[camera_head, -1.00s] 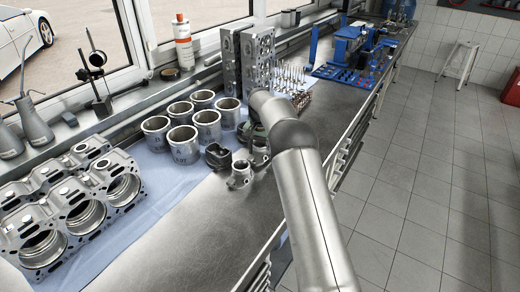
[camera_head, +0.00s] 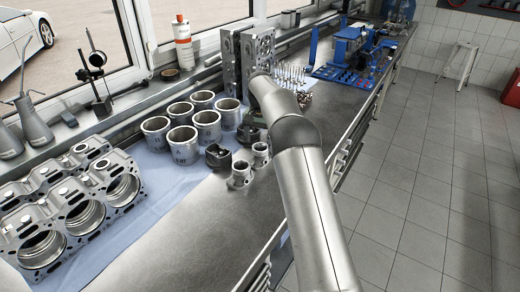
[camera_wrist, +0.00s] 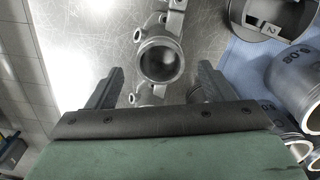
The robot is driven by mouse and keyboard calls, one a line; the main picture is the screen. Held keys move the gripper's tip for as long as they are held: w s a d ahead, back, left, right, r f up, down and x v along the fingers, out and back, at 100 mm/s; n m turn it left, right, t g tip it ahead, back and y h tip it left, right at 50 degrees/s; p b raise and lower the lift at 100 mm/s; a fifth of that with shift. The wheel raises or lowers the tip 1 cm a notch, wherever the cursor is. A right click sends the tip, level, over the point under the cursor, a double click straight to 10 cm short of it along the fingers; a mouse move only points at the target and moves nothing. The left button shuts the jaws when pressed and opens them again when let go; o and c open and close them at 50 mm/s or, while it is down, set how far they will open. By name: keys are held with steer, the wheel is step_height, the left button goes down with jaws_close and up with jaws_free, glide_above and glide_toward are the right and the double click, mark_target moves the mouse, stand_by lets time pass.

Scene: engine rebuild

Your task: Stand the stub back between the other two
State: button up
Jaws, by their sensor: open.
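In the wrist view, a metal stub (camera_wrist: 160,60) with a round open mouth facing the camera is between and just ahead of the fingertips of my gripper (camera_wrist: 158,80). The jaws are open, with a gap on both sides of it. Another stub (camera_wrist: 174,6) is cut off by the top edge. Part of a third metal piece with a flange (camera_wrist: 148,94) shows below, largely hidden by my gripper. In the head view, two stubs stand upright on the bench, a nearer one (camera_head: 241,175) and a farther one (camera_head: 261,154). My gripper is mostly hidden behind my arm there.
Dark pistons (camera_head: 218,157) stand left of the stubs. Several cylinder liners (camera_head: 184,145) stand on blue cloth behind them. An engine block (camera_head: 75,205) lies at the left. Tall metal blocks (camera_head: 256,55) stand beyond. The bench's near middle (camera_head: 190,235) is bare.

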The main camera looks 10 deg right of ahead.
steer(key=s+r+n, duration=0.1)
steer(key=s+r, duration=0.6)
steer(key=r, duration=0.6)
steer(key=s+r+n, duration=0.2)
steer(key=s, duration=1.1)
steer(key=s+f+n, duration=0.1)
steer(key=s+f, duration=0.3)
steer(key=s, duration=1)
steer(key=s+f+n+t, duration=0.1)
steer(key=s+f, duration=0.3)
steer(key=s, duration=0.9)
steer(key=shift+s+f+n, duration=0.35)
steer(key=shift+f+n, duration=0.05)
step_height(320, 180, up, 8)
steer(key=p, duration=0.6)
steer(key=shift+f, duration=0.2)
